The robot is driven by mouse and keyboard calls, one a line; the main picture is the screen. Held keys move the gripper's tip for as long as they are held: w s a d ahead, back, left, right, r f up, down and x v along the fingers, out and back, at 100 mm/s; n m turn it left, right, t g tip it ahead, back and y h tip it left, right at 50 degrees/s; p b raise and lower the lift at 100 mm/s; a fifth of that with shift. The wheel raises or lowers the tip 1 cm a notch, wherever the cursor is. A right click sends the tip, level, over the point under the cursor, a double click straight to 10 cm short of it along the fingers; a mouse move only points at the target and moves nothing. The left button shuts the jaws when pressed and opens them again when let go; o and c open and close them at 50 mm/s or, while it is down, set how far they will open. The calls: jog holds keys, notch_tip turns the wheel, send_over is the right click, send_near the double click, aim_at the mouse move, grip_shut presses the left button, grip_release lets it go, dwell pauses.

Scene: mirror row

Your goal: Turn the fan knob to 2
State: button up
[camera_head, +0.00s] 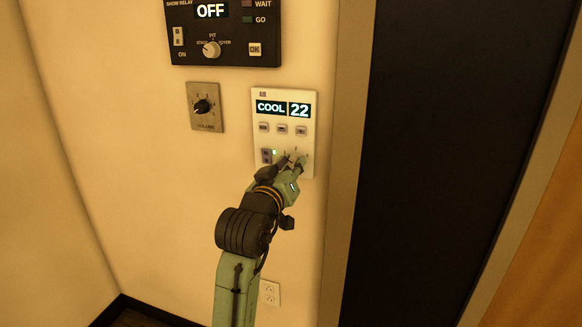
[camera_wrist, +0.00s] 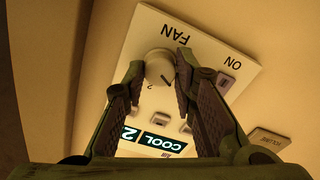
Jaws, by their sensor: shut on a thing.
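The white thermostat panel (camera_head: 305,98) is on the wall and reads COOL 22. Its fan knob (camera_wrist: 158,67) is round and pale, below the upside-down word FAN in the wrist view. A dark pointer line on the knob aims down and right in that view; a printed 2 (camera_wrist: 150,86) shows just below the knob. My gripper (camera_wrist: 160,75) has its two fingers on either side of the knob and is shut on it. In the head view my gripper (camera_head: 294,161) covers most of the knob and the lower right of the panel.
A black relay panel (camera_head: 238,28) reading OFF is above, with its own knob. A volume dial plate (camera_head: 206,107) is to the left. A small switch (camera_head: 266,155) is left of my fingers. A dark doorway (camera_head: 450,150) is to the right.

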grip_shut()
jog(key=shift+m, duration=0.3)
jog(key=m+b, duration=0.5)
jog(key=m, duration=0.6)
jog(key=shift+b, duration=0.3)
dwell(0.3)
jog(key=o, duration=0.9)
grip_release()
